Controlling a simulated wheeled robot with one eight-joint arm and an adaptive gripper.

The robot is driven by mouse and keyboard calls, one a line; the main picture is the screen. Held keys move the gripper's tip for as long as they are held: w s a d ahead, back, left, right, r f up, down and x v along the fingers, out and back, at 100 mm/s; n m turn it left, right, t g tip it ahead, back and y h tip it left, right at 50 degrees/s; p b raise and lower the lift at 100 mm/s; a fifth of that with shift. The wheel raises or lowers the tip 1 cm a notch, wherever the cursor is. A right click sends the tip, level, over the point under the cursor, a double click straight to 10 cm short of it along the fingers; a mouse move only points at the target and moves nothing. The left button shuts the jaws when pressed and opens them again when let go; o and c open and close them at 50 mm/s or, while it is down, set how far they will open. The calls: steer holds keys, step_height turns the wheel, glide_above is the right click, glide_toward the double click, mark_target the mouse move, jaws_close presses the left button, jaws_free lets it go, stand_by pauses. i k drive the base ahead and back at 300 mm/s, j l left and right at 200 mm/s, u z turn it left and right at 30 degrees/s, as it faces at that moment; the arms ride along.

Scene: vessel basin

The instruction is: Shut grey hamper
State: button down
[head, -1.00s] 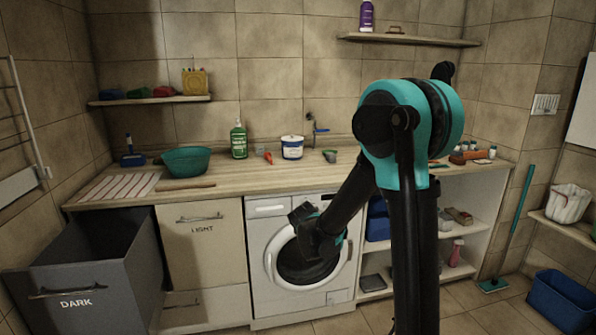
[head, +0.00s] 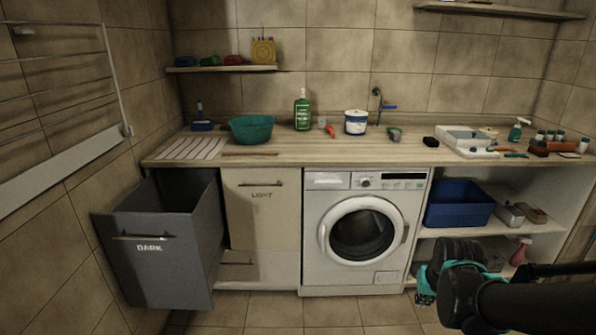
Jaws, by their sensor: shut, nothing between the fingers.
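The grey hamper (head: 158,262), marked DARK, is a tall drawer-like bin at the left of the counter. It is pulled out, and its dark inside shows from above. A dark bar handle (head: 143,237) runs across its front above the label. My gripper (head: 424,290) is at the lower right, in front of the open shelves and well to the right of the hamper. It is shut and empty. My arm partly hides it.
The cream LIGHT hamper (head: 262,210) is closed beside the grey one. A white washing machine (head: 312,240) stands right of it. The counter (head: 330,150) carries a green bowl (head: 251,129) and bottles. A towel rack (head: 60,165) is on the left wall. The floor in front is clear.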

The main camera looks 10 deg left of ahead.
mark_target(165, 243)
steer(key=u, duration=1.9)
